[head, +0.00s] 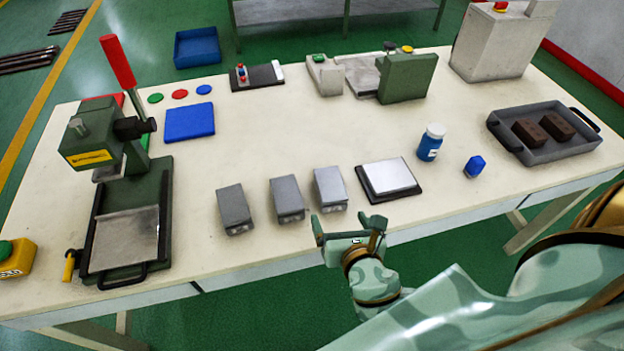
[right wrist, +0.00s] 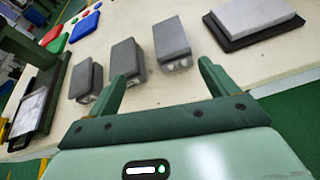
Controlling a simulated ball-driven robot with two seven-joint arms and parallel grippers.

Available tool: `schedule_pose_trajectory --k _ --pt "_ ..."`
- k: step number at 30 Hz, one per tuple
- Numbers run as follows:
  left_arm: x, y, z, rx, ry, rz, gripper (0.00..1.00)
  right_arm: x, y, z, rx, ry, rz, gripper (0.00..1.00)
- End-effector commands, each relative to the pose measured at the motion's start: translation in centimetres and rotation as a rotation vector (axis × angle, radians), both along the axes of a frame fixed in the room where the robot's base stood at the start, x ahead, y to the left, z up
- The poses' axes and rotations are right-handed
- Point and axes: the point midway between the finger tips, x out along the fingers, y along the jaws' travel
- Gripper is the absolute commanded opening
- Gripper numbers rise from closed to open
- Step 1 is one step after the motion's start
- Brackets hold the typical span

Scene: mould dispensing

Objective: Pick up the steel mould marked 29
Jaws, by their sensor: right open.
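Three grey steel moulds stand in a row near the table's front edge: the left mould (head: 233,206), the middle mould (head: 286,197) and the right mould (head: 329,186). Each has small marks on its front end, too small to read, so I cannot tell which is 29. They also show in the right wrist view as left (right wrist: 85,78), middle (right wrist: 124,64) and right (right wrist: 171,41). My right gripper (head: 348,226) is open and empty at the table's front edge, just in front of the right mould. In the wrist view its fingers (right wrist: 162,78) point toward that mould, apart from it.
A light plate on a black base (head: 374,198) lies right of the moulds. A green press (head: 163,200) stands left. The table middle is clear.

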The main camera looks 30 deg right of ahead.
Motion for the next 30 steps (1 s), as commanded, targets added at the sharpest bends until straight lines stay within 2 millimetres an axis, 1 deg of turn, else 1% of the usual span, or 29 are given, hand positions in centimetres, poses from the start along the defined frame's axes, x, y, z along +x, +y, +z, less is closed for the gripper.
schedule_pose_trajectory --k 3,5,8,11,12,18,21,26,30 --pt "0.3 -0.4 0.0 -0.005 -0.003 0.001 0.36 -0.1 -0.6 0.1 -0.108 0.023 0.013 0.85" --pt "0.1 -0.6 0.0 -0.008 -0.002 0.0 0.36 0.0 -0.7 0.0 -0.138 0.033 0.019 0.85" --pt "-0.5 -0.9 -0.3 -0.011 0.007 -0.002 0.36 0.9 -1.0 -0.5 -0.157 0.038 0.028 0.85" --pt "-0.9 -0.8 -0.9 -0.01 0.013 -0.003 0.36 2.8 -1.6 -1.4 -0.158 0.037 0.028 0.85" --pt "-0.9 -0.7 -1.1 -0.009 0.015 -0.003 0.36 3.7 -1.9 -1.9 -0.158 0.037 0.027 0.85" --pt "-0.3 -0.3 -2.3 -0.003 0.009 -0.002 0.36 7.8 -3.2 -3.7 -0.154 0.038 0.027 0.85" --pt "-0.3 -0.2 -2.6 -0.003 0.009 -0.001 0.36 9.0 -3.6 -4.2 -0.155 0.039 0.028 0.85" --pt "-0.4 -0.2 -2.9 -0.003 0.011 0.0 0.36 10.1 -4.0 -4.6 -0.152 0.039 0.028 0.85" --pt "-0.7 -0.2 -4.0 -0.003 0.018 0.0 0.36 12.0 -4.9 -5.7 -0.154 0.04 0.027 0.85"
